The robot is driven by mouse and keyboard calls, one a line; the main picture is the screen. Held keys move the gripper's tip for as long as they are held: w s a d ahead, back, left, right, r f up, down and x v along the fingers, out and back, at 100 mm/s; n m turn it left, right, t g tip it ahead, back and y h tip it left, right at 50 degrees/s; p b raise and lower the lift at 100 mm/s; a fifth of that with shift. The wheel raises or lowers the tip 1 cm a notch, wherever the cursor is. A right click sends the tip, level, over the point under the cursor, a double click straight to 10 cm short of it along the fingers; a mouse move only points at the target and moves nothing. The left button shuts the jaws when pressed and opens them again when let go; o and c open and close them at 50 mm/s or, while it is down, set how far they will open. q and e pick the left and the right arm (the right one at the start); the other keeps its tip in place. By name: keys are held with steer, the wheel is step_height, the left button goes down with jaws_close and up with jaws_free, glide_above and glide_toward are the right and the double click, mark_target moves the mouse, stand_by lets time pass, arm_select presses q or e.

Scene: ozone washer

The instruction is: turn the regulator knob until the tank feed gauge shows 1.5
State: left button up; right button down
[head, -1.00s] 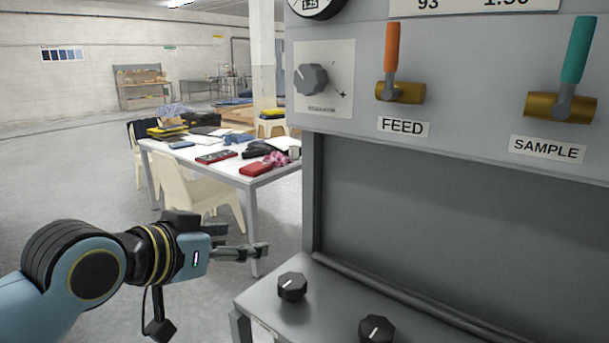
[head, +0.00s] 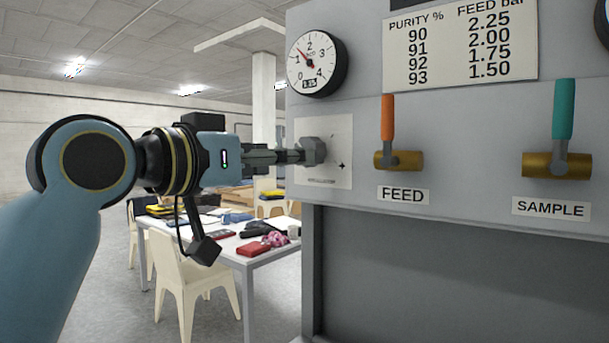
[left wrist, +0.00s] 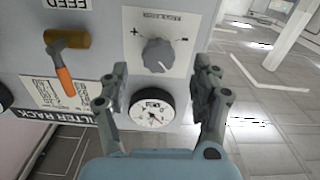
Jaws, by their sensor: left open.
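The grey regulator knob (head: 314,150) sits on a white plate marked plus on the panel's left side. It also shows in the left wrist view (left wrist: 157,54). The round feed gauge (head: 317,62) is above it; its needle points between 1 and 2, and its small readout looks like 1.25. My left gripper (head: 290,157) reaches in from the left with its tips at the knob. In the left wrist view, my left gripper's (left wrist: 163,78) fingers are apart, with the knob ahead of the gap; contact cannot be told. My right gripper is not in view.
Right of the knob are the orange feed lever (head: 387,130) and the teal sample lever (head: 563,120). A chart (head: 460,45) above pairs purity 93 with feed 1.50 bar. A cluttered table (head: 262,258) and chairs stand behind, to the left.

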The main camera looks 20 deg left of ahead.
arm_select(q)
steer(key=shift+r+p+x, duration=0.2)
steer(key=shift+p+x, duration=0.35)
steer(key=shift+x, duration=2.5)
steer(key=c, duration=1.2)
steer(key=shift+o, duration=0.2)
steer(key=shift+m, duration=1.1)
steer(key=o, duration=1.2)
steer(key=shift+c, duration=0.2)
